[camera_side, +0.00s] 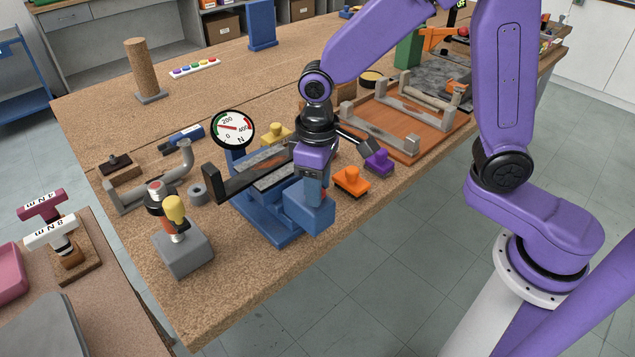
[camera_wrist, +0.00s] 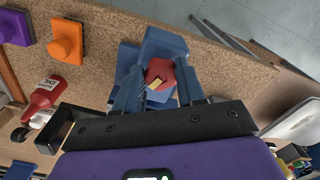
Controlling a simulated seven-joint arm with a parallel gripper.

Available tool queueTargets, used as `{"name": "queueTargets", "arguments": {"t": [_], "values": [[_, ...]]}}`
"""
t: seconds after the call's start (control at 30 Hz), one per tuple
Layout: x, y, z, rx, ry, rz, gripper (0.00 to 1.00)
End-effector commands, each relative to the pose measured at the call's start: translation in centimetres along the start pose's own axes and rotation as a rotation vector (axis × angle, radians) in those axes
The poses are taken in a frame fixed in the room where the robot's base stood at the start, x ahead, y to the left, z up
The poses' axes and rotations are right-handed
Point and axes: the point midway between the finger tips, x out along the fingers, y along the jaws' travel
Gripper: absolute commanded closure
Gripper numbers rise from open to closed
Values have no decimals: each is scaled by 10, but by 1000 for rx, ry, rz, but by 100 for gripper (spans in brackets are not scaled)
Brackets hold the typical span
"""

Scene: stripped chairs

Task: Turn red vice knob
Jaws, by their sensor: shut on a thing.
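The blue vice (camera_side: 273,229) stands near the front edge of the wooden bench, with dark jaws and a round dial gauge (camera_side: 233,128) behind it. My gripper (camera_side: 318,194) points down at the vice's front end, beside its blue front block (camera_side: 309,215). In the wrist view the red knob (camera_wrist: 160,73) sits between the two fingers of my gripper (camera_wrist: 161,88), which are shut on it. A small tan patch shows on the knob. In the side view my gripper hides nearly all of the knob.
An orange knobbed block (camera_side: 351,181) and a purple one (camera_side: 379,162) lie right of the vice. A grey block with a yellow-topped lever (camera_side: 183,253) and a pipe clamp (camera_side: 150,185) stand left. A red oil bottle (camera_wrist: 44,95) shows in the wrist view. The bench's front edge is close.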

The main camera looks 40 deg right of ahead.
Motion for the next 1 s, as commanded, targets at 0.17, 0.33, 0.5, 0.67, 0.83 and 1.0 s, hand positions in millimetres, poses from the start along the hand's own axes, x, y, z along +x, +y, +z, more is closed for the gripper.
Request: {"name": "queueTargets", "arguments": {"t": [0.17, 0.33, 0.5, 0.67, 0.83, 1.0], "values": [[-1, 0, 0, 5, 2, -1, 92], [-1, 0, 0, 4, 2, 0, 92], [-1, 0, 0, 3, 2, 0, 36], [0, 0, 0, 2, 1, 0, 36], [-3, 0, 0, 2, 2, 0, 36], [-23, -1, -1, 1, 7, -1, 36]]}}
